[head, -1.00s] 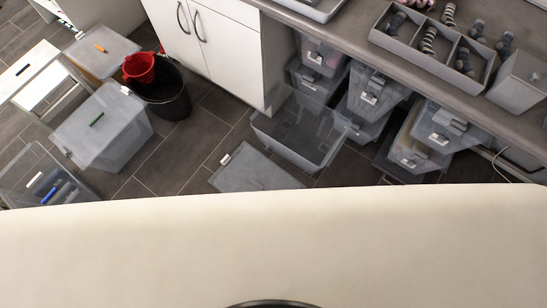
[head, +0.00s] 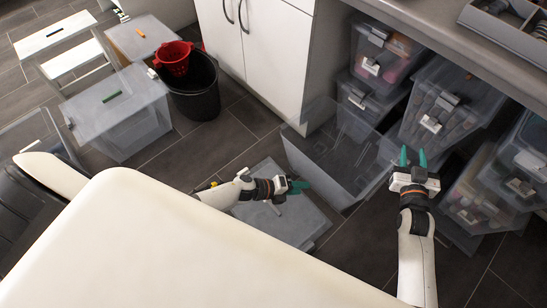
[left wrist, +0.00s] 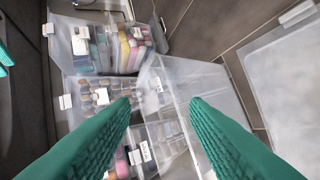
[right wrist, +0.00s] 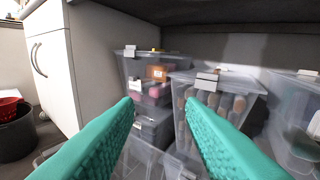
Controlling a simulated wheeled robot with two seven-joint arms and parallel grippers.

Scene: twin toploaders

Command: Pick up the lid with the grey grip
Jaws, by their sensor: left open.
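A translucent grey lid (head: 300,226) lies flat on the floor in the head view, partly hidden by my left arm. A pale flat panel that looks like this lid (left wrist: 286,88) shows at the right of the left wrist view. My left gripper (head: 298,187) is open and empty above the lid's far part. My right gripper (head: 413,157) is open and empty, right of the open clear bin (head: 325,160), in front of the shelved boxes.
Lidded boxes with a green grip (head: 111,97) and an orange grip (head: 140,35) stand at left. A black bin (head: 195,95) holds a red bucket (head: 173,58). Filled clear boxes (head: 440,105) stand under the counter (head: 425,35). Floor is bare left of the lid.

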